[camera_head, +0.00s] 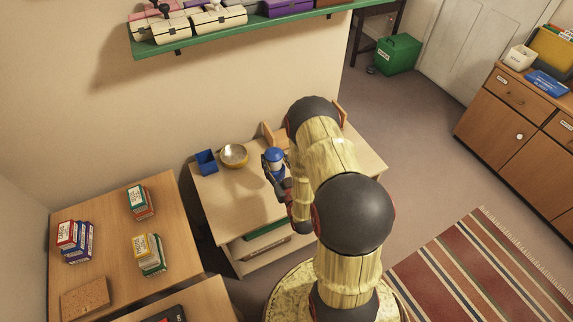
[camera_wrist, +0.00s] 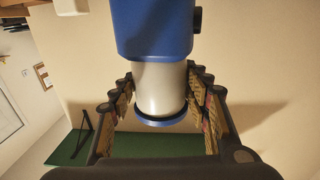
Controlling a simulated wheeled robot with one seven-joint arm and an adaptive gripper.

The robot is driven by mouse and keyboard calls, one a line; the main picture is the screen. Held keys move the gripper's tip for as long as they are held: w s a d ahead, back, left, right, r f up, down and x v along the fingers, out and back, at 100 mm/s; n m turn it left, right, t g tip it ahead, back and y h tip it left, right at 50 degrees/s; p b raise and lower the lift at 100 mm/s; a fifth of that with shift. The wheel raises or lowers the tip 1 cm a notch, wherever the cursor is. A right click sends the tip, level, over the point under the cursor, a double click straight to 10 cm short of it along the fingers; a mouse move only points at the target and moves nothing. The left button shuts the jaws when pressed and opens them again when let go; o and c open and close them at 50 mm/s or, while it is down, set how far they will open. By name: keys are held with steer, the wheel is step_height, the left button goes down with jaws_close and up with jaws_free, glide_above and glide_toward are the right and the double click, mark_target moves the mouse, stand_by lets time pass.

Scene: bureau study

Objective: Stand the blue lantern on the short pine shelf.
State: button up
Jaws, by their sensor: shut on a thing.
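The blue lantern (camera_head: 274,155) has blue parts and a pale middle, and it is in my gripper (camera_head: 277,172) above the low pale-wood unit in the head view. In the wrist view, the lantern (camera_wrist: 160,90) fills the upper middle, with a large blue block, a pale cylinder and a blue ring. My gripper (camera_wrist: 160,112) has its fingers on both sides of the pale cylinder. Light wood pieces (camera_head: 268,136) show behind my arm near the wall. My arm covers what lies between them, so I cannot tell whether they belong to the short pine shelf.
The low pale-wood unit (camera_head: 228,190) carries a blue box (camera_head: 206,162) and a brass bowl (camera_head: 233,155) left of the lantern. A green wall shelf (camera_head: 250,28) with several cases is above. A desk with books (camera_head: 105,262) stands at left. Open floor lies at right.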

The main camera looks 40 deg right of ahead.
steer(key=s+d+r+m+g+h+p, duration=0.1)
steer(key=s+d+m+h+p, duration=0.3)
steer(key=d, duration=0.9)
steer(key=w+a+f+n+y+b, duration=0.1)
steer(key=w+a+f+b, duration=0.1)
steer(key=w+f+b, duration=0.5)
steer(key=shift+w+a+f+n, duration=0.2)
steer(key=shift+w+f+n, duration=0.2)
steer(key=shift+w+f, duration=2.45)
steer(key=shift+s+f, duration=0.15)
steer(key=shift+s, duration=0.05)
steer(key=shift+f, duration=0.1)
steer(key=o, duration=1)
steer(key=shift+f+b, duration=0.1)
steer(key=shift+b, duration=0.25)
steer(key=shift+c, duration=0.2)
steer(key=o, duration=0.4)
steer(key=shift+o, duration=0.3)
